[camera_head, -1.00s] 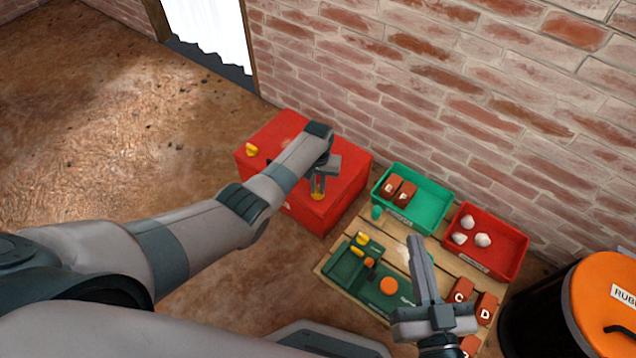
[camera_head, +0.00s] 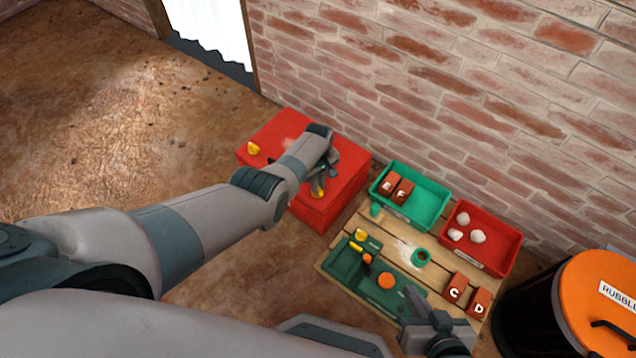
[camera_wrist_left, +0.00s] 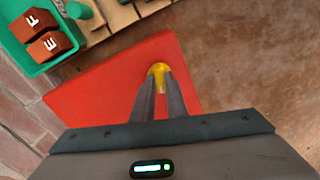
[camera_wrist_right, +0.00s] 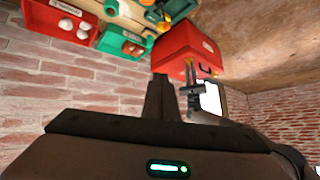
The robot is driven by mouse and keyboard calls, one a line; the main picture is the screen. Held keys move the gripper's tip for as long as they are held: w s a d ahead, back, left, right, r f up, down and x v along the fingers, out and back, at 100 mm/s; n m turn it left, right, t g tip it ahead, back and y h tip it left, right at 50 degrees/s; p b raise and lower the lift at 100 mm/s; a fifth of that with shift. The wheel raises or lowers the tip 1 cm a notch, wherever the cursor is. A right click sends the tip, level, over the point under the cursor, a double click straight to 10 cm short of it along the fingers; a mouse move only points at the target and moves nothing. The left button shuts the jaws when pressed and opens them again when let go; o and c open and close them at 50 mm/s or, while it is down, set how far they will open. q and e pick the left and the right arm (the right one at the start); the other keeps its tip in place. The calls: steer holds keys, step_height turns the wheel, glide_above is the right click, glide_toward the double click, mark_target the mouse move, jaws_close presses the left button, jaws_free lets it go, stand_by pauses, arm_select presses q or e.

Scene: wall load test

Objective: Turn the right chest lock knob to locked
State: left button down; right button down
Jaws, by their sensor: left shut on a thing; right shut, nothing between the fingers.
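The red chest (camera_head: 350,168) stands on the floor by the brick wall; it also shows in the left wrist view (camera_wrist_left: 85,105). Its right yellow lock knob (camera_head: 318,193) is partly hidden in the head view. My left gripper (camera_head: 321,184) is shut on this knob from above. In the left wrist view the knob (camera_wrist_left: 159,70) sits between the fingertips (camera_wrist_left: 160,82). The chest's left yellow knob (camera_head: 253,148) is clear of both grippers. My right gripper (camera_head: 412,325) is shut and empty, away from the chest at the lower right.
A wooden pallet (camera_head: 400,230) right of the chest holds a green tool tray (camera_head: 345,270), a green bin (camera_head: 430,207) with lettered blocks, a red bin (camera_head: 505,250) with white lumps, and loose blocks C and D (camera_head: 457,288). An orange-lidded black drum (camera_head: 530,310) stands at far right.

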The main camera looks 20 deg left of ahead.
arm_select(q)
steer(key=shift+n, duration=1.6)
arm_select(e)
steer(key=shift+s+d+f+g, duration=0.3)
steer(key=shift+s+f+g, duration=0.15)
steer(key=shift+s+g, duration=0.1)
arm_select(q)
steer(key=shift+w, duration=0.1)
steer(key=c, duration=1.8)
jaws_free()
steer(key=shift+o, duration=0.2)
